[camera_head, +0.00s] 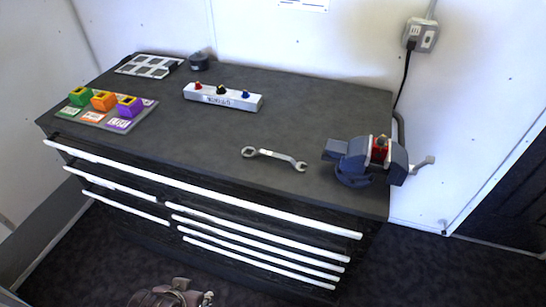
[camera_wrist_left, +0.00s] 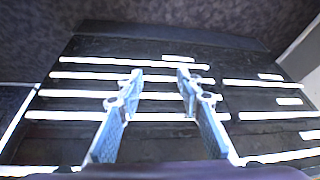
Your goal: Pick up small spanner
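The small spanner (camera_head: 275,155), a silver-grey wrench with a ring end at left and an open end at right, lies flat on the dark workbench top (camera_head: 300,110), near its front edge. My left gripper (camera_wrist_left: 160,77) shows in the left wrist view with its two blue fingers spread apart and nothing between them. It is in front of the drawer fronts, and the spanner is not in that view. Part of my arm (camera_head: 172,296) shows at the bottom of the head view, below the bench. My right gripper is not in view.
A blue-grey vise (camera_head: 355,165) stands right of the spanner. A white block with coloured knobs (camera_head: 222,97) lies behind it. Coloured boxes on a tray (camera_head: 104,107), a white grid panel (camera_head: 150,66) and a dark round item (camera_head: 198,61) are at left. Drawer handles (camera_head: 200,190) line the front.

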